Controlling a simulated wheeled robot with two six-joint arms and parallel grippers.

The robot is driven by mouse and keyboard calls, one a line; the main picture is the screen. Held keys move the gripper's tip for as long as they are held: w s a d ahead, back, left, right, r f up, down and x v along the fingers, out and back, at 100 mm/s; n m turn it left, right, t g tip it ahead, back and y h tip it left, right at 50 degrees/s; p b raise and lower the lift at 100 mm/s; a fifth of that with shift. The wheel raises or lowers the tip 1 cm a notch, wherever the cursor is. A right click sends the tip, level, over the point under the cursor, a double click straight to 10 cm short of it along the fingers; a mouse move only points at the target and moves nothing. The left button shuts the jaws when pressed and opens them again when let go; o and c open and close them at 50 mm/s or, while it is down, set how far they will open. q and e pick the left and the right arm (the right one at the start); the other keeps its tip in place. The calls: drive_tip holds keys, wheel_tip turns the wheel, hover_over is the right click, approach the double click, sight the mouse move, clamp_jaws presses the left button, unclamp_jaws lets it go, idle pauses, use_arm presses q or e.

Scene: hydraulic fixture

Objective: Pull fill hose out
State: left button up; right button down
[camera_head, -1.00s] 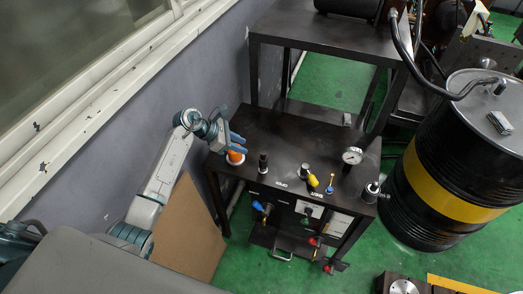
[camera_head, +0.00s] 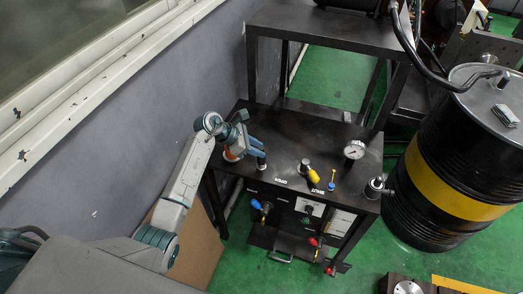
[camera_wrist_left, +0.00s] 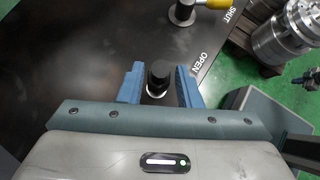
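The black hose (camera_head: 425,70) runs from the top of the picture down to the lid of the black drum (camera_head: 440,185) with a yellow band. Its end meets a fitting on the lid. My left gripper (camera_head: 258,157) is far to the left of it, over the dark bench. In the left wrist view my left gripper (camera_wrist_left: 160,84) is open, its blue fingers on either side of a black knob (camera_wrist_left: 160,72) with a light base. Small gaps show between knob and fingers. My right gripper is not in view.
The dark bench (camera_head: 290,135) carries a yellow-handled valve (camera_head: 313,175), a blue-tipped lever (camera_head: 331,181) and a round gauge (camera_head: 354,150). An orange piece (camera_head: 230,156) is partly hidden by my left gripper. A higher dark table (camera_head: 330,30) stands behind.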

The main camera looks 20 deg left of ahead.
use_arm(q)
drive_tip(key=shift+c, duration=0.4)
clamp_jaws()
drive_tip(key=shift+w+r, duration=0.1)
drive_tip(key=shift+r, duration=0.15)
wheel_tip(320, 180, up, 5)
drive_tip(key=p, duration=0.3)
drive_tip(key=shift+r, duration=0.15)
idle(0.3)
